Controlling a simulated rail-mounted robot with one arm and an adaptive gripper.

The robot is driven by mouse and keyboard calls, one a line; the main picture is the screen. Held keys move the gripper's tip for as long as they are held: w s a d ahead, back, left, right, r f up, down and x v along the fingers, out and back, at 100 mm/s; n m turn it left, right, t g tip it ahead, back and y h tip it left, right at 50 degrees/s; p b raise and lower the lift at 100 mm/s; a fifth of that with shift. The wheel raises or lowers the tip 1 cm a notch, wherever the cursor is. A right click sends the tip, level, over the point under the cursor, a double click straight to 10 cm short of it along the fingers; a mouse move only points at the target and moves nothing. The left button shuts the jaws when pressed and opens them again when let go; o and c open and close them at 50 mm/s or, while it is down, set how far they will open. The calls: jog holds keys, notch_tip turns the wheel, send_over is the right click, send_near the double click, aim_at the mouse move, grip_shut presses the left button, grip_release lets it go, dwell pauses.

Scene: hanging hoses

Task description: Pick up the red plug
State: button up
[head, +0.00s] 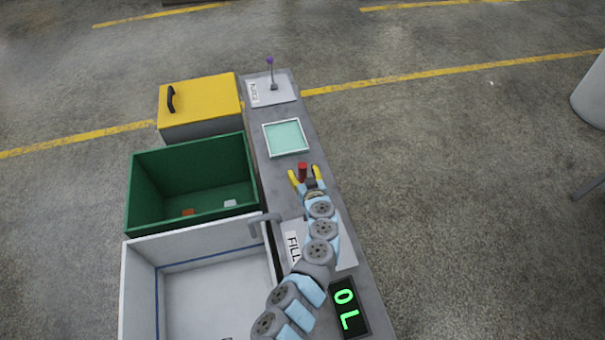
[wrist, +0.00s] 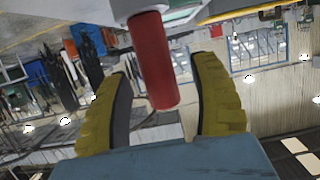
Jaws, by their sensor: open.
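The red plug (head: 302,171) stands upright on the grey bench (head: 283,180), just in front of the framed pale green panel. My gripper (head: 305,176) is open with its yellow fingers on either side of the plug. In the wrist view the red plug (wrist: 152,60) hangs between the two yellow fingers of my gripper (wrist: 160,85). A gap shows between the plug and each finger.
A green bin (head: 140,185) and a white bin (head: 140,245) stand left of the bench. A yellow-lidded box (head: 205,98) is behind them. A grey spout (head: 262,219) stands beside my arm. A small lever (head: 271,75) is at the bench's far end.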

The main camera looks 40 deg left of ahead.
jog(key=shift+w+a+f, duration=0.2)
jog(key=shift+w+a, duration=0.2)
jog(key=shift+a, duration=0.1)
grip_shut()
